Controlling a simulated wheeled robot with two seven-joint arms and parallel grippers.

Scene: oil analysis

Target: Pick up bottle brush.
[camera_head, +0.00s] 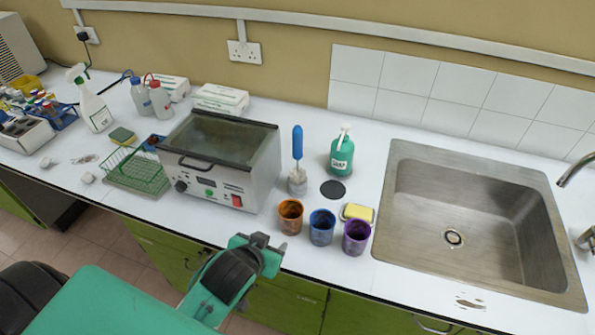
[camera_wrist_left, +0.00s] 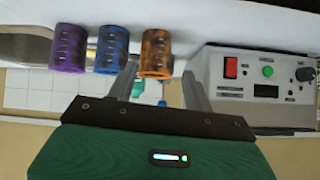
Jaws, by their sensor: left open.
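The bottle brush (camera_head: 297,142) stands upright on the white counter, blue handle up, its pale lower end at a small holder or base. It is right of the grey heating bath and left of the green soap bottle. My left gripper (camera_head: 262,241) is low at the counter's front edge, in front of the brush and apart from it. In the left wrist view, which looks upside down, the left gripper (camera_wrist_left: 160,69) has its fingers spread with nothing held. A small blue bit between the fingers there may be the brush handle. My right gripper is not in view.
The heating bath (camera_head: 222,165) is left, the soap bottle (camera_head: 341,155) and black disc (camera_head: 332,189) right. A yellow sponge (camera_head: 358,212) lies by the sink (camera_head: 400,165).

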